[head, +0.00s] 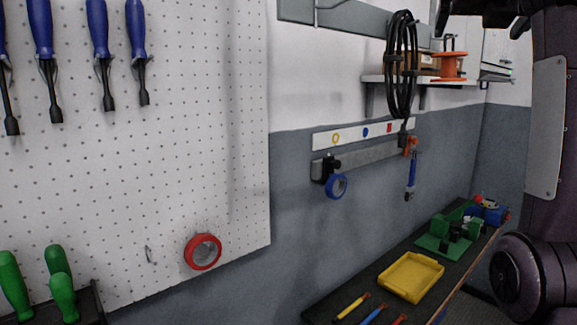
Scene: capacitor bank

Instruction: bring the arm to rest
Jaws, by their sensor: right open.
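My right gripper (481,24) is at the top right edge of the head view, partly cut off by the frame. It is open, with its dark fingers apart and nothing visible between them. My right arm runs down the right edge of the picture. My left gripper is not in view.
A pegboard (110,190) holds blue-handled screwdrivers (97,28) and red tape (203,251). Green handles (62,290) stand lower left. Blue tape (336,186) and a black cable coil (401,65) hang on the wall. A bench (340,292) bears a yellow tray (410,277) and green fixture (449,232).

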